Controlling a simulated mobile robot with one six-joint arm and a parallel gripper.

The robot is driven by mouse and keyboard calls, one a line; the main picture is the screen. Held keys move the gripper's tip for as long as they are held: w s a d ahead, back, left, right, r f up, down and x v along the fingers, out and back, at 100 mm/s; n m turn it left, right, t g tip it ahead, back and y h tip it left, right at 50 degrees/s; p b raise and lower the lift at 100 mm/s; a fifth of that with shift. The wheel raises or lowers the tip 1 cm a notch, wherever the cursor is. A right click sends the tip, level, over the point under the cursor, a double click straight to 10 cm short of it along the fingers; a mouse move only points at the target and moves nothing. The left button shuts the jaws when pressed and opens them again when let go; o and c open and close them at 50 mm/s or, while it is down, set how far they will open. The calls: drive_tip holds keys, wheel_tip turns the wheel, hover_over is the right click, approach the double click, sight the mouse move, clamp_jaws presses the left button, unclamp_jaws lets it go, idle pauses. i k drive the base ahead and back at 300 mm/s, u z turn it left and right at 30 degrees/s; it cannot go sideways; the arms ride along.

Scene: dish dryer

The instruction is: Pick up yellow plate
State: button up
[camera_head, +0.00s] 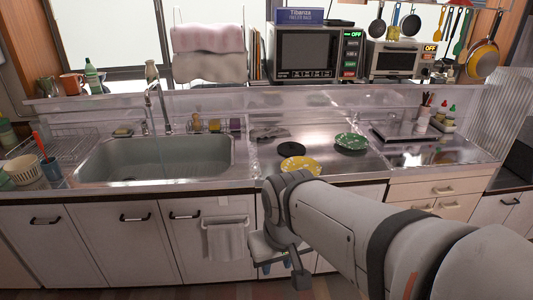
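The yellow plate (301,163) lies on the steel counter near its front edge, right of the sink. It has a pale pattern. Its lower edge sits just above my arm in the picture, and my arm may cover a little of it. My arm reaches in from the lower right and bends down in front of the cabinets. A dark end part (301,280) hangs at its low end, below the counter and apart from the plate. I cannot make out the fingers or whether they hold anything.
A green patterned plate (351,142) lies right of the yellow plate. A black round item (291,148) is just behind the yellow plate. The sink (155,160) is to the left. The microwave (317,54) stands on the shelf behind.

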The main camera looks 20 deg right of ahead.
sight(298, 162)
drive_tip(key=z, duration=0.05)
drive_tip(key=i, duration=1)
drive_tip(key=u, duration=0.05)
